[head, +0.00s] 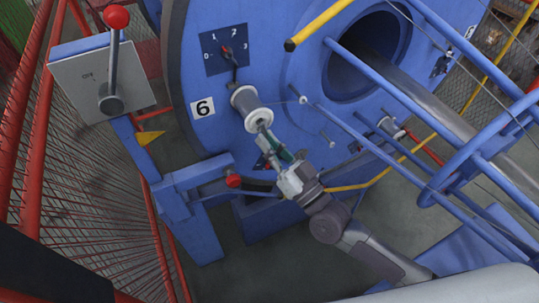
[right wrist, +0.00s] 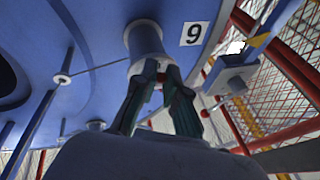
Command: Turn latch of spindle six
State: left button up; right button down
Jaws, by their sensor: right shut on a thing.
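The spindle six bobbin (head: 250,105), a grey-white spool, sticks out of the big blue disc beside a white plate with a black 6 (head: 203,108). My right gripper (head: 267,137) is at the spool's outer end, shut on the small grey latch (head: 262,126) there. The latch is mostly hidden by the fingers, so its angle is hard to tell. In the right wrist view, both green-grey fingers (right wrist: 161,76) close in at the end of the spool (right wrist: 144,40); the number plate (right wrist: 194,33) appears upside down. My left gripper is not in view.
A dial marked 0 to 3 (head: 226,49) sits above the spool. A red-knobbed lever (head: 115,18) stands on a grey box at left. A second red knob (head: 234,181) is close below my gripper. Blue rods and yellow bars fill the right side.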

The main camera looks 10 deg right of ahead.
dwell(0.3)
jog(key=c, duration=1.2)
grip_release()
jog(key=v, duration=1.2)
jog(key=shift+f, duration=0.1)
